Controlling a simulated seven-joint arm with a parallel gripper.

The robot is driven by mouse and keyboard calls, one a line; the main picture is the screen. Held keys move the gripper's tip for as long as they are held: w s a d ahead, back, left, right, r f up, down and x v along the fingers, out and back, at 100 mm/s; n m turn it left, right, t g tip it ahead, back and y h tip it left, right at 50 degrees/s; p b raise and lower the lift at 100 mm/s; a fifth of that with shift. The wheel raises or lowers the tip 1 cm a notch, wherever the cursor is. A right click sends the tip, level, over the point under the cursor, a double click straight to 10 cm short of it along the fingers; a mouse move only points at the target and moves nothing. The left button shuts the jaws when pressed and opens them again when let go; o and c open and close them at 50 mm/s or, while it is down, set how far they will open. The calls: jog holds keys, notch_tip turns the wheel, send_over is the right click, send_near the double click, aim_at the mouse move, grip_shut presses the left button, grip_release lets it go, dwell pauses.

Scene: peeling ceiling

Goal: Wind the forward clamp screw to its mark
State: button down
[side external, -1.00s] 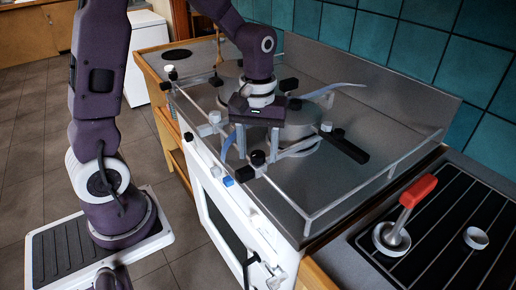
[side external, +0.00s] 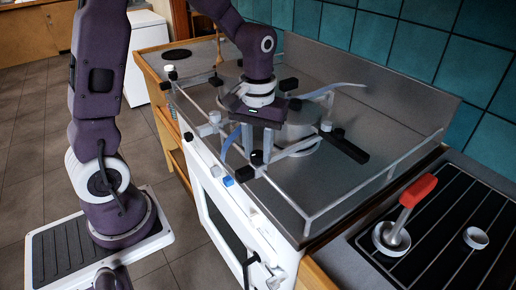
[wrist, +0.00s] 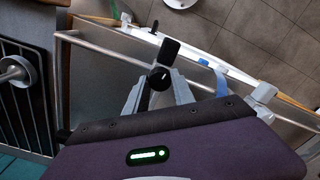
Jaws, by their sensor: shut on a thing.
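The forward clamp screw has a black knob (side external: 257,157) at the stove's front edge, on a grey bracket beside the pot (side external: 303,124). In the wrist view the round black knob (wrist: 160,78) carries a small pale mark and sits between my fingertips. My gripper (side external: 256,151) points down over it, shut on it, with one grey finger on each side. It also shows in the wrist view (wrist: 158,86). A black block (wrist: 170,49) stands just beyond the knob. The mark for the screw cannot be made out.
A black bar handle (side external: 344,146) sticks out to the right of the pot, and a curved grey arm (side external: 335,88) rises behind. A metal rail (side external: 345,198) borders the stove top. A red-handled tool (side external: 417,191) stands on the ribbed black surface at right.

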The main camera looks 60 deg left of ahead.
jog(key=m, duration=1.3)
jog(key=shift+m, duration=0.3)
jog(key=m, duration=1.2)
jog(key=shift+m, duration=0.3)
jog(key=m, duration=0.3)
jog(key=shift+m, duration=2.1)
